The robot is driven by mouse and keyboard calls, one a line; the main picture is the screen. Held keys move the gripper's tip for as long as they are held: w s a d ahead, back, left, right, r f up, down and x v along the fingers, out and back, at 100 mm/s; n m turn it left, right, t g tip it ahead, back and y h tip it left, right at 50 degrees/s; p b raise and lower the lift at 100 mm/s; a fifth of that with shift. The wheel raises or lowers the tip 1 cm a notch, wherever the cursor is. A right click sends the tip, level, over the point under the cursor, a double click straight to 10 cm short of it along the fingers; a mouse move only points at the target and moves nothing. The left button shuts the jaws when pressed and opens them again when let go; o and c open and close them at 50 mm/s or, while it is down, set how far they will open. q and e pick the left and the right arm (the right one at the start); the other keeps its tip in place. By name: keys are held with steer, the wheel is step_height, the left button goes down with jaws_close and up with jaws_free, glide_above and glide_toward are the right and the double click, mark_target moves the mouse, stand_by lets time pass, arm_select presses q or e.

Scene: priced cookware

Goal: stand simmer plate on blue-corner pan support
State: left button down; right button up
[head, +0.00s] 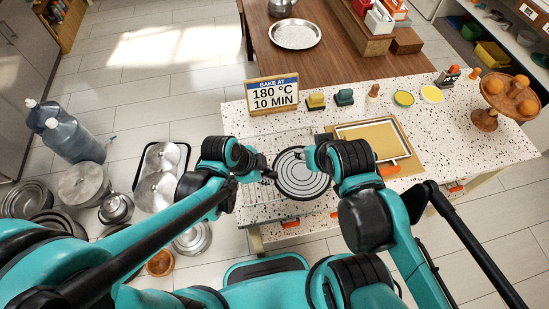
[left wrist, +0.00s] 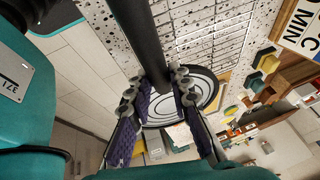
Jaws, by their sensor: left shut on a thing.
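The simmer plate (head: 303,173) is a dark round disc with pale concentric rings, over the speckled counter in the head view. My left gripper (head: 268,174) is at its left edge, shut on the plate's handle side. In the left wrist view a dark rod runs between the fingers of my left gripper (left wrist: 157,100), and the ringed plate (left wrist: 206,92) shows beyond them. I cannot tell whether the plate touches the surface below. My right wrist overlaps the plate's right edge; its fingers do not show. I cannot make out a pan support with a blue corner.
A pale tiled area (head: 262,147) lies behind and left of the plate. A framed yellow board (head: 375,139) is to the right. Pots and lids (head: 84,184) lie on the floor left.

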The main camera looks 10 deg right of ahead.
arm_select(q)
steer(key=w+f, duration=0.2)
steer(key=w, duration=0.1)
steer(key=w+f+b, duration=0.1)
steer(key=w+f, duration=0.1)
steer(key=w, duration=0.2)
steer(key=w+d+f+b, duration=0.1)
steer(key=w+f, duration=0.1)
steer(key=w, duration=0.1)
steer(key=shift+w+f, duration=0.25)
step_height(320, 180, down, 3)
steer(key=shift+f+b, duration=0.15)
steer(key=shift+b, duration=0.25)
steer(key=shift+f, duration=0.3)
steer(key=shift+s, duration=0.1)
steer(key=shift+f, duration=0.15)
steer(key=c, duration=1.4)
jaws_free()
